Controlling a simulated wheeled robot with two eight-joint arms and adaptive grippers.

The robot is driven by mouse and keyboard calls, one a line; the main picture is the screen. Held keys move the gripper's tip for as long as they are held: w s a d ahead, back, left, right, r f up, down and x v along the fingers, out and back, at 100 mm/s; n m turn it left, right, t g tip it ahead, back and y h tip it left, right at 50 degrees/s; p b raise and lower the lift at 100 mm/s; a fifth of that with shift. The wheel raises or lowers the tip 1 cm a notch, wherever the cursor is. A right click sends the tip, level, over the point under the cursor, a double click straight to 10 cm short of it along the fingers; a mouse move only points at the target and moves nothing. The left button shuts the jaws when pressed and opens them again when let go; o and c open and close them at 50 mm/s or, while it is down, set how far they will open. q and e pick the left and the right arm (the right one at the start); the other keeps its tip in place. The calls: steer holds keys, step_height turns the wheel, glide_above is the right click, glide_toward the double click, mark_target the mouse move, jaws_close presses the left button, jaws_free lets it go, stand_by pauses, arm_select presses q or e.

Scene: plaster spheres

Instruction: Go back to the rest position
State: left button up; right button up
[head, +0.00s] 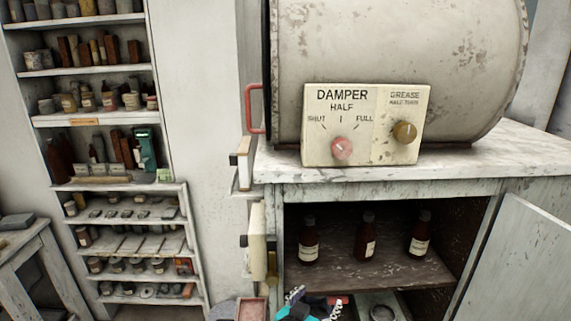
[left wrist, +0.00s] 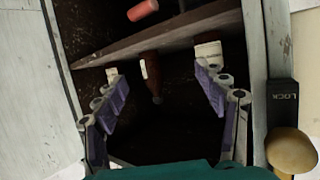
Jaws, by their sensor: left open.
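My left gripper (head: 318,297) shows at the bottom edge of the head view, low in front of the open cabinet. In the left wrist view the left gripper (left wrist: 160,82) has its two purple-padded fingers spread wide, with nothing held. That view appears upside down. A brown bottle (left wrist: 151,72) shows between the fingers, beyond them and apart. In the head view three brown bottles with pale labels stand upright on the cabinet shelf: left (head: 309,241), middle (head: 366,238) and right (head: 420,235). My right gripper is in neither view.
The shelf (head: 390,272) crosses the cabinet above my left gripper. An open door (head: 515,255) stands at right. A drum and a damper panel (head: 350,125) sit on the countertop (head: 500,160). A red cylinder (left wrist: 142,10) lies beyond the shelf edge. A knob (left wrist: 291,150) sticks out beside the opening.

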arm_select(q)
steer(key=s+a+f+n+g+y+b, duration=0.1)
steer(key=s+a+f+n+y+b, duration=0.1)
steer(key=s+a+f+b, duration=0.3)
steer(key=s+a+f+n+g+y+b, duration=0.1)
steer(key=s+a+f+b, duration=0.5)
steer(key=a+f+b, duration=0.6)
steer(key=s+a+f+n+g+y+b, duration=0.2)
steer(key=s+a+f+b, duration=0.3)
steer(key=f, duration=1)
steer(key=a+g+y+b, duration=0.1)
steer(key=a+b, duration=0.2)
steer(key=b, duration=0.1)
steer(key=shift+s+a+f+n+y, duration=0.25)
steer(key=shift+s+a+n+y, duration=0.05)
steer(key=shift+a, duration=0.1)
